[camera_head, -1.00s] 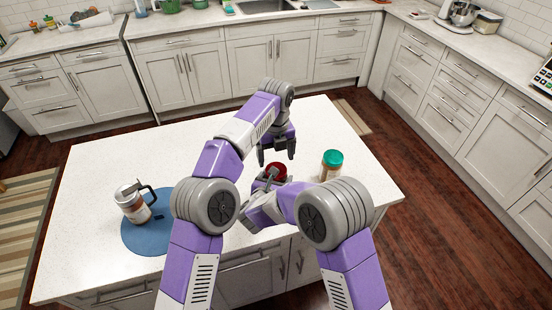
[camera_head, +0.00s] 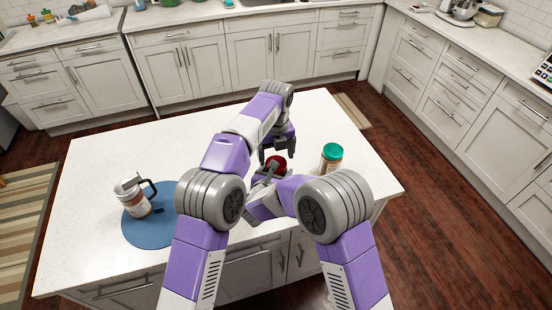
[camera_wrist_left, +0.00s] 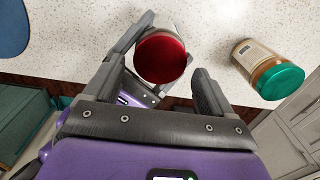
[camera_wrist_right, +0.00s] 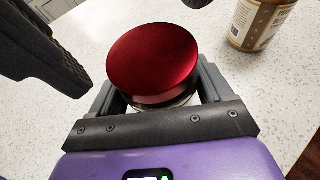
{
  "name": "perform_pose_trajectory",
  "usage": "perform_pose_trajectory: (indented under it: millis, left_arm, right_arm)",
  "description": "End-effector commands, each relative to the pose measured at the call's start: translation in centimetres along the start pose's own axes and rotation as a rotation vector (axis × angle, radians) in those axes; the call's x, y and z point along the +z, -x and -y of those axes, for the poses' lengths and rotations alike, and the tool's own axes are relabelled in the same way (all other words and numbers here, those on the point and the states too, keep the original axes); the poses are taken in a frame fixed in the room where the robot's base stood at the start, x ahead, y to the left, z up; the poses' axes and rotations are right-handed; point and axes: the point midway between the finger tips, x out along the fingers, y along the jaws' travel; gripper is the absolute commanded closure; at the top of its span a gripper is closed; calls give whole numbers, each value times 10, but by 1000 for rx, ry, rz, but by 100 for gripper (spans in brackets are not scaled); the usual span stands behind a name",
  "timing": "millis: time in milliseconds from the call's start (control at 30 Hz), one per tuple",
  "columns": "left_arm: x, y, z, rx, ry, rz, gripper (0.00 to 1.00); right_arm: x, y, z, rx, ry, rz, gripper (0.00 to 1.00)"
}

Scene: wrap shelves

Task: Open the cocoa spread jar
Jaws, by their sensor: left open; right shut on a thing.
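My right gripper (camera_wrist_right: 155,95) is shut on the jar's body below the lid. My left gripper (camera_head: 277,150) is open above the lid; in the left wrist view its fingers (camera_wrist_left: 172,45) spread on either side of it, apart from it.
A green-lidded jar (camera_head: 331,158) stands to the right on the white island (camera_head: 110,165). A mug-like container with a dark handle (camera_head: 133,197) stands on a round blue mat (camera_head: 150,236) at the left. The island's back left is clear.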

Motion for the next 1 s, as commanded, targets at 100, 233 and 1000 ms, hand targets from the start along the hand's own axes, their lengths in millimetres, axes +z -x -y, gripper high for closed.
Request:
perform_pose_trajectory:
  millis: [100, 233, 1000]
  left_arm:
    - [0, -14, 0, 2, 0, 0, 16]
    - [0, -23, 0, 1, 0, 1, 16]
    - [0, -25, 0, 0, 0, 1, 8]
  right_arm:
    - [1, 0, 0, 0, -1, 2, 100]
    - [1, 0, 0, 0, -1, 2, 100]
    - [1, 0, 0, 0, -1, 2, 100]
